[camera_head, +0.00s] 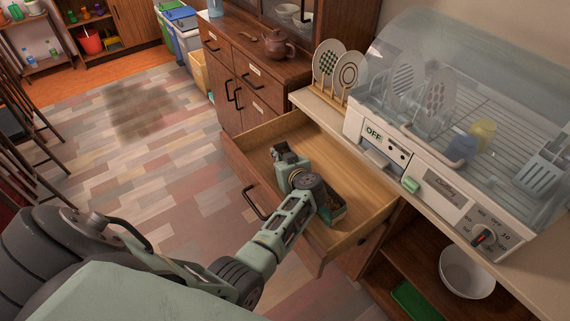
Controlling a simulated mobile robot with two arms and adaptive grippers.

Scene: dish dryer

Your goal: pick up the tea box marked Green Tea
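The wooden drawer (355,190) below the counter is pulled open. My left arm comes in from the left and reaches over its front into it. My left gripper (283,151) points to the far left part of the drawer. Its fingers are small and partly hidden by the wrist, so I cannot tell whether they are open or hold anything. A dark box with a green edge (335,214) lies in the drawer beside and partly under my wrist. No label on it can be read, so I cannot tell whether it is the Green Tea box. My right gripper is out of view.
A dish dryer (438,172) with a clear lid stands on the counter to the right. A plate rack (330,95) is beside it. A teapot (279,46) stands on the far cabinet. A white bowl (467,272) sits on the shelf below. The floor at left is mostly clear.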

